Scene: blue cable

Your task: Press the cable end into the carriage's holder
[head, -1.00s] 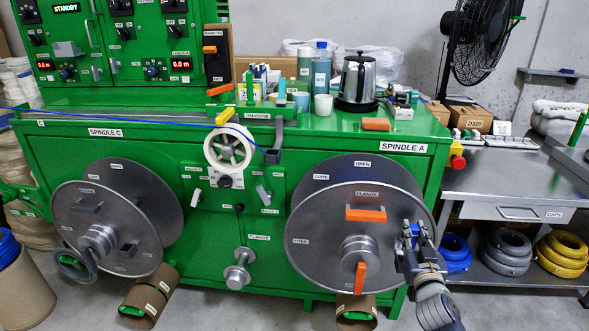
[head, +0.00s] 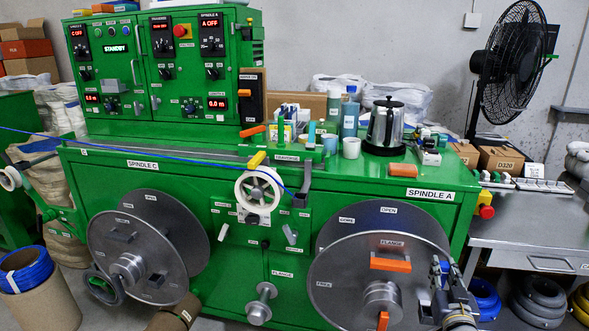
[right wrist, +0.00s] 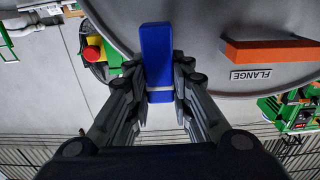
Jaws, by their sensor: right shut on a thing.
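The blue cable (head: 150,145) comes in from the left edge of the head view and crosses the machine front. Its end reaches the grey holder (head: 301,200) hanging from the traverse carriage (head: 286,158). I cannot tell whether the end sits in the holder or only lies against it. My right gripper (head: 438,272) is at the right edge of the Spindle A flange, well right of and below the holder. In the right wrist view the gripper (right wrist: 160,92) is shut on a blue bar (right wrist: 156,55). My left gripper is not in view.
The white guide wheel (head: 259,190) is just left of the holder. The Spindle A flange (head: 340,270) has orange handles (head: 391,265). A kettle (head: 385,127), bottles and cups stand on the machine top. A red stop button (head: 487,211) is at the right corner.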

